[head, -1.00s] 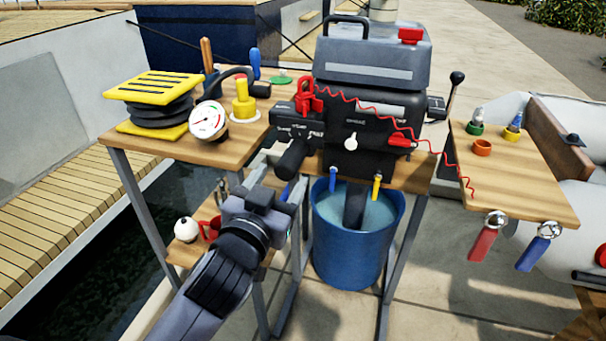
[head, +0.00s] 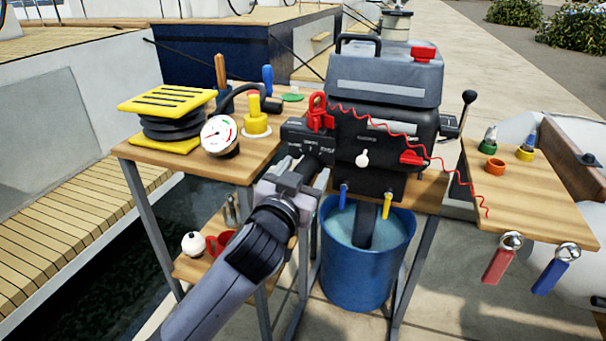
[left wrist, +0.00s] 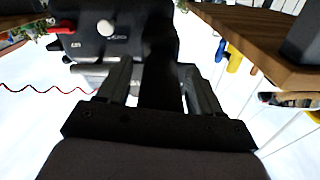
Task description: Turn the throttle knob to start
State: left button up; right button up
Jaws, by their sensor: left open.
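The throttle knob is a black cylindrical grip (left wrist: 160,80). It sticks out towards me from a black control box (head: 303,137) with white lettering on the left side of the outboard motor (head: 384,125). My left gripper (head: 303,171) is open at the near end of the grip, which it mostly hides in the head view. In the left wrist view the dark grip runs between the two spread fingers, with light gaps beside it low down. I cannot tell whether either finger touches it. My right gripper is in neither view.
A red clip (head: 319,113) with a coiled red cord sits just above the control box. A gauge (head: 219,135) and a yellow-and-black stack (head: 168,118) stand on the left table. A blue water bucket (head: 360,270) is below the motor. The right shelf (head: 520,195) holds small rings.

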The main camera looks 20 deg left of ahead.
pick_arm(q)
jog(key=c, duration=1.1)
jog(key=shift+o, duration=0.2)
